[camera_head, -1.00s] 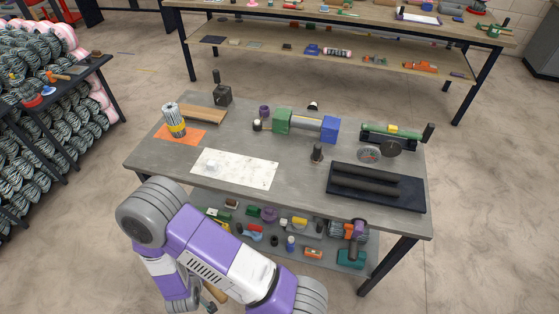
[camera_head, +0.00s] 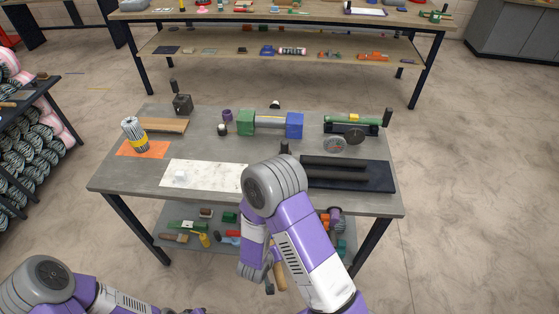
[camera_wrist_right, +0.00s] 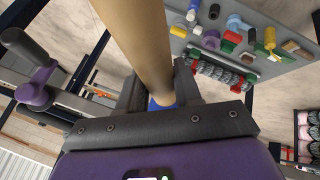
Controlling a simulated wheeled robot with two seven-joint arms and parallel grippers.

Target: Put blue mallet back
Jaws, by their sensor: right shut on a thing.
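My right gripper (camera_wrist_right: 160,86) is shut on the light wooden handle (camera_wrist_right: 142,40) of the mallet in the right wrist view. A small patch of the blue mallet head (camera_wrist_right: 161,103) shows between the fingers; most of the head is hidden. In the head view my right arm reaches down in front of the workbench (camera_head: 118,182), and part of the wooden handle (camera_head: 281,281) shows beside the gripper. The handle is apart from the bench. My left arm is at the lower left of the head view, its fingers out of frame.
The lower shelf (camera_head: 178,252) of the bench holds several tools and also shows in the right wrist view (camera_wrist_right: 275,68). A black tray (camera_head: 378,178) lies on the benchtop at right. A bench leg (camera_head: 136,228) stands at left. A side rack (camera_head: 30,105) is at far left.

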